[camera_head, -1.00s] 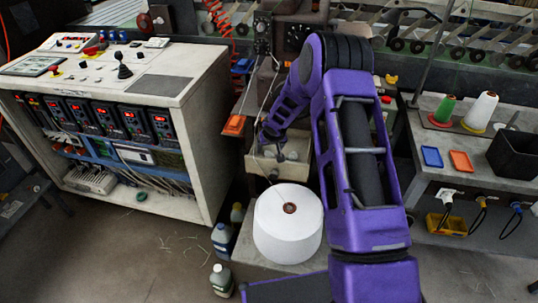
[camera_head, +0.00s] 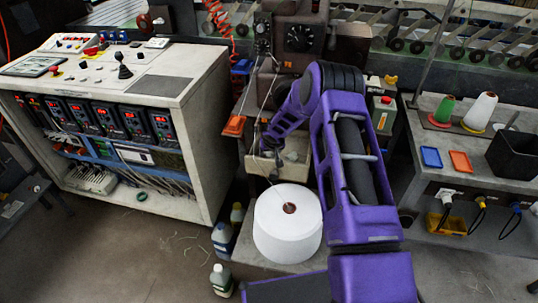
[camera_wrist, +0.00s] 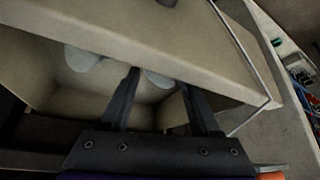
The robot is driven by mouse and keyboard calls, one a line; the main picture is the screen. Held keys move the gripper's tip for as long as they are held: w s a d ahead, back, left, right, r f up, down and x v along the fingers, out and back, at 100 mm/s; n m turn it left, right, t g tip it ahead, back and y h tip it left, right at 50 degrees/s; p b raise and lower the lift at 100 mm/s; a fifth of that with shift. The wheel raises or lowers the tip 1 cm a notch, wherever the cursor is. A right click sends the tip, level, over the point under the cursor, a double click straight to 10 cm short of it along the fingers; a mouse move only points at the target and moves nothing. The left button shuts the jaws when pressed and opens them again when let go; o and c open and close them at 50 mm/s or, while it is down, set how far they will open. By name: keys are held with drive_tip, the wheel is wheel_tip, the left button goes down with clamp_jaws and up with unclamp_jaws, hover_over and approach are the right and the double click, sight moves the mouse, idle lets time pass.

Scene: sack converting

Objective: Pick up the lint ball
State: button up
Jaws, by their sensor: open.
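A pale, rounded lint ball (camera_wrist: 158,79) lies inside a beige open box (camera_wrist: 150,28) in the wrist view. It shows between the two dark fingers of my gripper (camera_wrist: 159,82), partly hidden by them. A second pale, rounded lump (camera_wrist: 82,58) lies in the same box, left of the fingers. My gripper is open, with its fingers reaching into the box. I cannot tell whether a finger touches the ball. In the head view the box (camera_head: 262,167) stands behind the white yarn cone, and my arm hides part of it.
A big white yarn cone (camera_head: 288,235) stands in front of the box. A control cabinet (camera_head: 180,95) is at left. Bottles (camera_head: 222,278) stand by the cone. At right a bench (camera_head: 425,172) holds blue and orange trays. The box walls rise close around my fingers.

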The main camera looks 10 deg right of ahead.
clamp_jaws()
idle(0.5)
